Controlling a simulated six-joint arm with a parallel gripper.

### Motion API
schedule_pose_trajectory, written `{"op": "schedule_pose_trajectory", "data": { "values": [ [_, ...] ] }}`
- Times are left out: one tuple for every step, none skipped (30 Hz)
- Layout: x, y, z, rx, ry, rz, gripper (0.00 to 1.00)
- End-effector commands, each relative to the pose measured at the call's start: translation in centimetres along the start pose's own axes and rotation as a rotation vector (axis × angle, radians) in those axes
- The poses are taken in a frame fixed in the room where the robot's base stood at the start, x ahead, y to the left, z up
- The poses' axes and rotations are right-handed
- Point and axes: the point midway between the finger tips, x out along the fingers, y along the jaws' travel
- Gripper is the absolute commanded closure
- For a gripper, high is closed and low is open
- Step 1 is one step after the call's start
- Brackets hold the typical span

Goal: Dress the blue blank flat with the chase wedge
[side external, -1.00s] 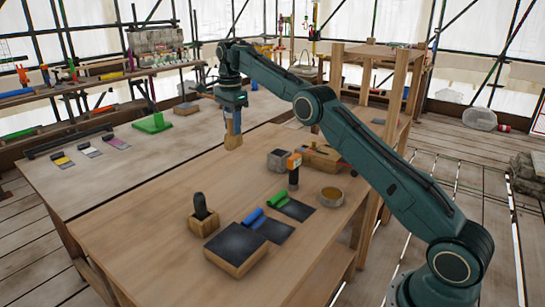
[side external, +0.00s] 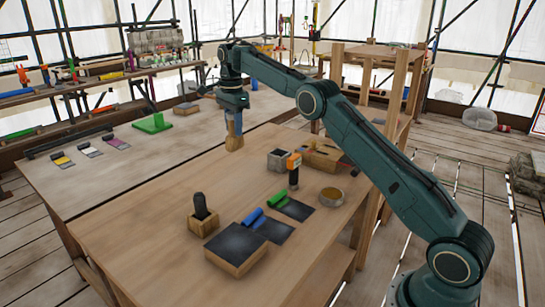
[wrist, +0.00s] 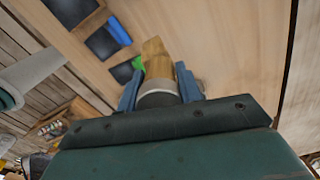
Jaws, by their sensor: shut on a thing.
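My gripper (side external: 233,113) is shut on a pale wooden tool (side external: 235,139) with a grey collar, which looks like the chase wedge. It hangs tip down above the far part of the near table. In the wrist view the tool (wrist: 156,62) sits between my blue fingers (wrist: 160,92). The blue blank (side external: 252,216) is a sheet with a curled edge, lying on a dark plate nearer the camera, apart from the tool. It also shows in the wrist view (wrist: 118,32). A green blank (side external: 278,196) lies beside it on another dark plate.
A dark-topped wooden block (side external: 236,250) and a holder with a black handle (side external: 202,216) stand near the blue blank. An orange-headed tool (side external: 294,168), grey box (side external: 280,160) and round pot (side external: 331,196) stand right.

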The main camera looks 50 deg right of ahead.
Motion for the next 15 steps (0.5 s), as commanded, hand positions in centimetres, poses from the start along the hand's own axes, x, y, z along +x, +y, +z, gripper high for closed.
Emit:
{"op": "schedule_pose_trajectory", "data": {
  "values": [
    [0.1, 0.1, -0.1, 0.000, 0.000, 0.000, 0.92],
    [0.2, 0.3, -0.1, 0.000, 0.000, 0.001, 0.92],
    [0.3, 0.4, -0.2, 0.000, 0.000, 0.000, 0.92],
    [0.4, 0.5, -0.2, 0.000, 0.000, 0.000, 0.92],
    [0.6, 0.6, -0.3, 0.000, 0.000, 0.001, 0.92],
    [0.7, 0.8, -0.3, 0.000, 0.000, 0.000, 0.92],
    [0.8, 0.9, -0.4, 0.000, 0.000, 0.001, 0.92],
    [1.0, 1.1, -0.4, 0.000, 0.000, 0.000, 0.92],
    [1.1, 1.3, -0.5, 0.000, 0.000, 0.001, 0.92],
    [1.3, 1.5, -0.6, 0.000, 0.000, 0.000, 0.92],
    [1.5, 1.7, -0.6, 0.000, 0.000, 0.002, 0.92],
    [1.6, 1.9, -0.7, -0.001, 0.000, 0.000, 0.92],
    [1.8, 2.1, -0.7, -0.001, 0.000, 0.001, 0.92],
    [1.9, 2.3, -0.8, -0.001, 0.000, 0.000, 0.92],
    [2.1, 2.6, -0.8, -0.001, 0.000, 0.001, 0.92]
  ]
}}
